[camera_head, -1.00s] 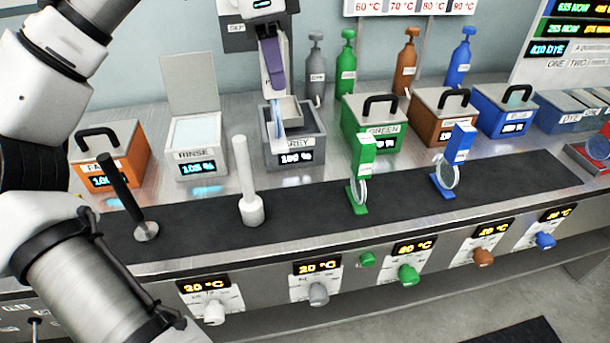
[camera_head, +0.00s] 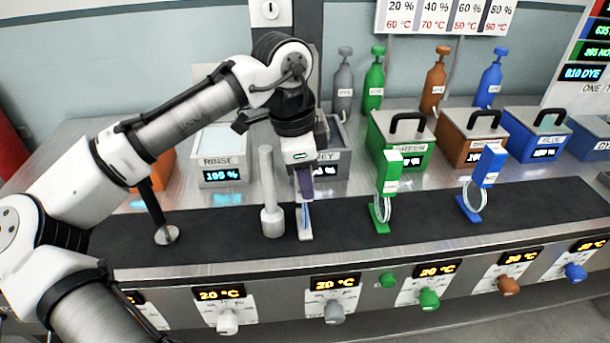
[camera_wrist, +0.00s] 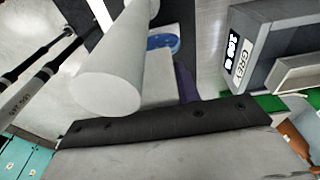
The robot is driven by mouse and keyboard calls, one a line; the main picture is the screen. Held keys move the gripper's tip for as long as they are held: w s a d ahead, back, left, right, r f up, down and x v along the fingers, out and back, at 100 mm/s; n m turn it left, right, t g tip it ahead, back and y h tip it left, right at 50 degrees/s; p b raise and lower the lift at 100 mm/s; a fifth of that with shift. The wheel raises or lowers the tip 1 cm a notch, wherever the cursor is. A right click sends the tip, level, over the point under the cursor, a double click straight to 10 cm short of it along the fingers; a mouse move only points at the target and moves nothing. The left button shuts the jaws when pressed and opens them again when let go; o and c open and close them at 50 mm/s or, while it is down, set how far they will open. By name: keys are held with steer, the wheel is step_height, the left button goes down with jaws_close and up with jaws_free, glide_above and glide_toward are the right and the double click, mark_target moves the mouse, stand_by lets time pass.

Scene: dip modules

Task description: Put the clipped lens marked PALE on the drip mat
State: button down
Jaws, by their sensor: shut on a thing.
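My gripper (camera_head: 304,193), with purplish fingers, is shut on a white clipped lens (camera_head: 305,225). The lens shows nearly edge-on as a thin bluish line, and its pale foot is at the black drip mat (camera_head: 345,218); I cannot tell whether it touches. It is upright, just right of a white post. No PALE marking is readable on it. In the wrist view, a pale clip part (camera_wrist: 158,92) and a blue round piece (camera_wrist: 163,42) show beside a purple finger (camera_wrist: 186,82); the white post covers part of them.
The white post (camera_head: 270,205) and a black-handled tool (camera_head: 157,215) stand left on the mat. A green clipped lens (camera_head: 381,205) and a blue one (camera_head: 474,195) stand right. The grey bath (camera_head: 335,165) is behind my gripper. Bare mat lies between the held lens and the green one.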

steer(key=shift+f, duration=0.15)
steer(key=c, duration=1)
jaws_free()
steer(key=r, duration=0.4)
steer(key=a+r, duration=0.1)
steer(key=r, duration=0.7)
steer(key=shift+a, duration=0.4)
steer(key=shift+s, duration=0.1)
